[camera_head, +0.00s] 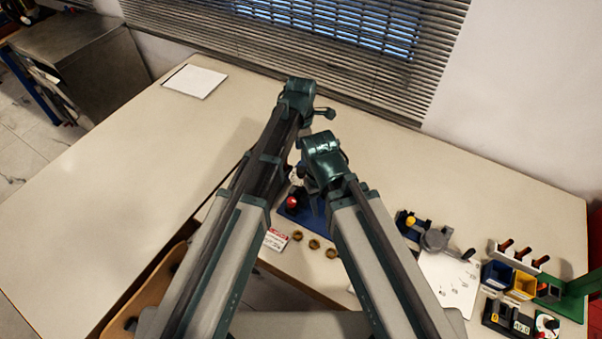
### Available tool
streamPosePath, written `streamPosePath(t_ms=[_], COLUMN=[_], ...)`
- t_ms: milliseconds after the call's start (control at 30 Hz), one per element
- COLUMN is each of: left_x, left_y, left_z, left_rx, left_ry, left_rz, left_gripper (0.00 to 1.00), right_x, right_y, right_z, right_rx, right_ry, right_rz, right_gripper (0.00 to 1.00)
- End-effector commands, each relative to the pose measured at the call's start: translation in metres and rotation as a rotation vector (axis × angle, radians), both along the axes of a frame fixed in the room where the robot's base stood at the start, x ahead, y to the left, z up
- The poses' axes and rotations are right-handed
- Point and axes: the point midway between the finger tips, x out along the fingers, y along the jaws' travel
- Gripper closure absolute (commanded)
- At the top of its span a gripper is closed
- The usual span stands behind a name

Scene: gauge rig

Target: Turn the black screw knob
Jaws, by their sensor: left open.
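A blue-based rig (290,213) with a red ball knob (292,202) stands on the table, mostly hidden behind my right arm's wrist. Part of a pale round dial (295,175) shows just above it. I cannot make out a black screw knob on this rig. A grey device (434,240) to the right has a small black knob-like end (468,254). My left gripper (320,115) is open, above the table beyond the rig, with nothing seen between its fingers. My right arm's wrist hangs over the rig and hides its own fingers.
Several brass rings (314,244) and a red-and-white card (276,239) lie near the front edge. Blue and yellow bins (524,285) and a green stand (570,297) crowd the right. A white sheet (195,81) lies back left. The left table is clear.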

Motion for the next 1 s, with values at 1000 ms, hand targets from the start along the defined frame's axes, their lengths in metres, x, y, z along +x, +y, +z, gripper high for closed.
streamPosePath(t_ms=[1000], left_x=[0.000], left_y=[0.000], left_z=[-0.083], left_rx=[0.000], left_ry=[0.000], left_rz=[0.000], left_gripper=[0.42], right_x=[0.000], right_y=[0.000], right_z=[-0.083], right_rx=[0.000], right_ry=[0.000], right_rz=[-0.002], right_gripper=[0.50])
